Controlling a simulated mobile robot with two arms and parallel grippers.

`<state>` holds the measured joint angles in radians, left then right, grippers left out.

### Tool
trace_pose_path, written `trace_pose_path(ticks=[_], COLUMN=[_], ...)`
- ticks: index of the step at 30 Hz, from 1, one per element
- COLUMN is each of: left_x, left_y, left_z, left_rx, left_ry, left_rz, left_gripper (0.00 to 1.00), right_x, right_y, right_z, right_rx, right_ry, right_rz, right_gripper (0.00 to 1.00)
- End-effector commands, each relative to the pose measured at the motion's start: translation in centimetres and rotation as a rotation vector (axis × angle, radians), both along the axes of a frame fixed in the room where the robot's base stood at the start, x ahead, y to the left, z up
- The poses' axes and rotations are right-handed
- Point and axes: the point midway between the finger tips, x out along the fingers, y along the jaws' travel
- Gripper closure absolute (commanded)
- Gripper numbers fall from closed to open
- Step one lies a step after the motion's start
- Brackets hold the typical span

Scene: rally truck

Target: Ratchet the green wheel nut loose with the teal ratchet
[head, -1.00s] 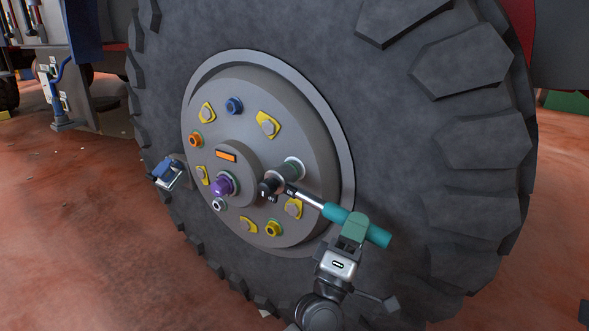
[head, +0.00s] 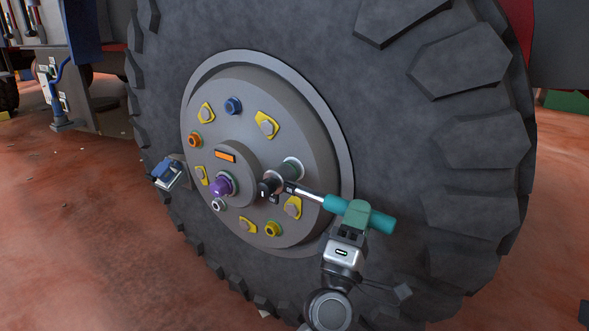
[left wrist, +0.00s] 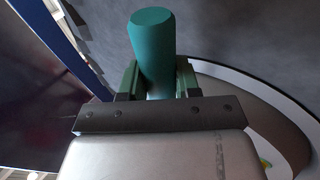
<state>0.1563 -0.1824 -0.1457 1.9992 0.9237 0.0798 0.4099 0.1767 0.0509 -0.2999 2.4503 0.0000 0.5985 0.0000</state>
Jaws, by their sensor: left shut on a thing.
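The teal ratchet (head: 310,196) reaches from the wheel hub (head: 232,112) out to the right, over the tyre. Its black head (head: 266,188) sits in front of a grey-green round fitting (head: 291,170) on the hub's right side. The green wheel nut seems to be there, mostly covered; I cannot tell how far the socket sits on it. My left gripper (head: 353,213) is shut on the ratchet's teal handle, with its green fingers on either side. The left wrist view shows the handle end (left wrist: 153,50) between the fingers.
Orange (head: 194,140), blue (head: 233,105), purple (head: 221,185), silver (head: 218,204) and yellow (head: 272,229) nuts sit around the hub, among yellow tabs. The big tyre (head: 420,150) stands close behind my gripper.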

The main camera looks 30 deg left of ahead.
Motion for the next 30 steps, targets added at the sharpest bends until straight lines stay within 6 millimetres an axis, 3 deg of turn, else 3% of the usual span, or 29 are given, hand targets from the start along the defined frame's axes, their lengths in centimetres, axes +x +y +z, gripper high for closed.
trace_pose_path(ticks=[21, 30], left_x=[0.2, 0.2], left_y=[2.6, 2.9], left_z=[-7.5, -8.2], left_rx=[0.457, 0.492], left_ry=[-0.046, -0.048], left_rz=[0.007, 0.004], left_gripper=[1.00, 1.00], right_x=[0.0, 0.0], right_y=[0.0, 0.0], right_z=[0.0, 0.0], right_rx=[0.000, 0.000], right_ry=[0.000, -0.001], right_rz=[0.000, 0.000], right_gripper=[0.42, 0.42])
